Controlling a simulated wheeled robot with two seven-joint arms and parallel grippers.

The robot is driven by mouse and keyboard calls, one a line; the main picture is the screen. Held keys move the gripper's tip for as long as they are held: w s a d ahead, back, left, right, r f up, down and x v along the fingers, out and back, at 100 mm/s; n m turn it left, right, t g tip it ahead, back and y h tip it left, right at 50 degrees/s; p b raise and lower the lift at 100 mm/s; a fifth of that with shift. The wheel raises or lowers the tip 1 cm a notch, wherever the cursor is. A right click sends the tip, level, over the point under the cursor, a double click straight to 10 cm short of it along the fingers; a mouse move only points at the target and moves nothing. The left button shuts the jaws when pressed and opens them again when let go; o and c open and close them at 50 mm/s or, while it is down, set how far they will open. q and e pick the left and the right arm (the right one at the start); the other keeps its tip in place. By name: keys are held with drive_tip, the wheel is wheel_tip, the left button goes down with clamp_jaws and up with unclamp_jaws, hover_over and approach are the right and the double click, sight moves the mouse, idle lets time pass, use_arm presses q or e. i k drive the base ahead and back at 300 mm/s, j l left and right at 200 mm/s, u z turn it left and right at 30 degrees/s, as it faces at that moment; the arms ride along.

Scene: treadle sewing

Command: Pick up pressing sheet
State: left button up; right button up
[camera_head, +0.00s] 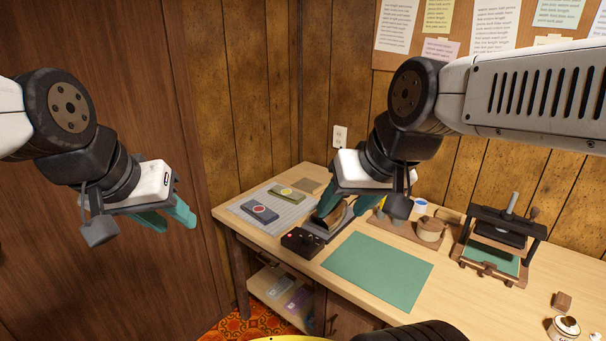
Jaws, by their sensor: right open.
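No sheet in view is labelled as the pressing sheet. A small flat tan-brown square (307,185) lies at the back left of the wooden table and may be it. A larger flat green sheet (378,271) lies at the front middle. My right gripper (346,214) is over the table above a dark iron-like tool (327,222), its teal fingers apart. I cannot tell whether it touches the tool. The brown square is to its left and behind. My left gripper (167,219) hangs left of the table, its teal fingers apart and empty.
Cups on a wooden tray (395,227), a black press (502,238) and a white jar (563,329) stand to the right.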

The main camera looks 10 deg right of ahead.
sight(312, 187)
drive_tip(key=z, duration=0.4)
drive_tip(key=i+j, duration=1.25)
drive_tip(key=i, duration=0.2)
drive_tip(key=j+u, duration=0.05)
